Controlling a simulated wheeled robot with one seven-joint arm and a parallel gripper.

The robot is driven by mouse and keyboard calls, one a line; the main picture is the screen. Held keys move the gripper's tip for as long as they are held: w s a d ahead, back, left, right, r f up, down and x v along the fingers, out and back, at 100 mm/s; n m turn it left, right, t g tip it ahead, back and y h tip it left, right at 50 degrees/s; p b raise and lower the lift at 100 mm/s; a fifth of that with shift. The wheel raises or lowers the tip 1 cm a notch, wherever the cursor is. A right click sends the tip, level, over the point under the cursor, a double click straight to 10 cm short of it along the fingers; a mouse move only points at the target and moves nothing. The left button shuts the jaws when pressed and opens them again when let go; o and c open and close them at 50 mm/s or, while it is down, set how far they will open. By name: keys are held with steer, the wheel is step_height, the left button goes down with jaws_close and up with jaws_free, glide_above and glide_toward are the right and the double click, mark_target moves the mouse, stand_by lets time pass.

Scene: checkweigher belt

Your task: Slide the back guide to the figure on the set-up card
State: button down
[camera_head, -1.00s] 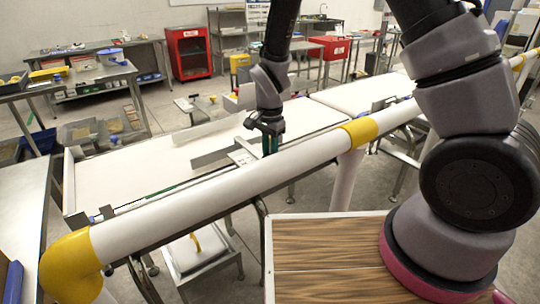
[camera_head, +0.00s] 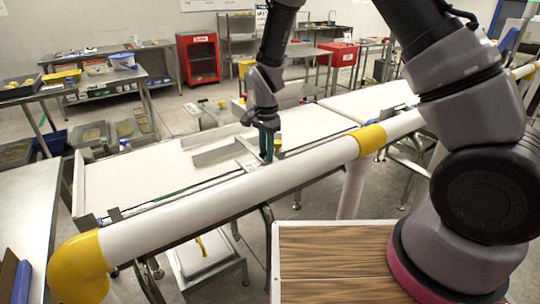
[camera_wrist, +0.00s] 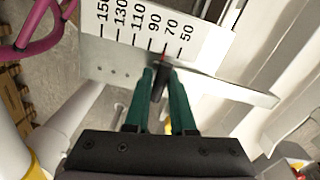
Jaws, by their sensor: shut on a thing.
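My gripper (camera_wrist: 160,80) has green fingers closed around a dark upright post (camera_wrist: 159,85) in the wrist view. In the head view my gripper (camera_head: 267,157) is down at the belt's near edge. Beside the post is a white scale plate (camera_wrist: 210,35) marked 150 to 50. A red pointer tip (camera_wrist: 163,57) lies close to the 70 tick. A grey metal arm (camera_wrist: 230,90) runs right from the post. Two grey guide plates stand over the white belt, the nearer one (camera_head: 215,154) and the farther one (camera_head: 208,136). I cannot make out a set-up card.
A thick white rail (camera_head: 220,195) with yellow bands runs in front of the belt (camera_head: 120,175). A wooden-topped surface (camera_head: 335,262) is at the front right, and a small stand (camera_head: 205,255) is below the rail. A steel table (camera_head: 30,210) is at left.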

steer(key=c, duration=0.8)
jaws_free()
step_height(320, 180, up, 10)
steer(key=shift+r, duration=0.45)
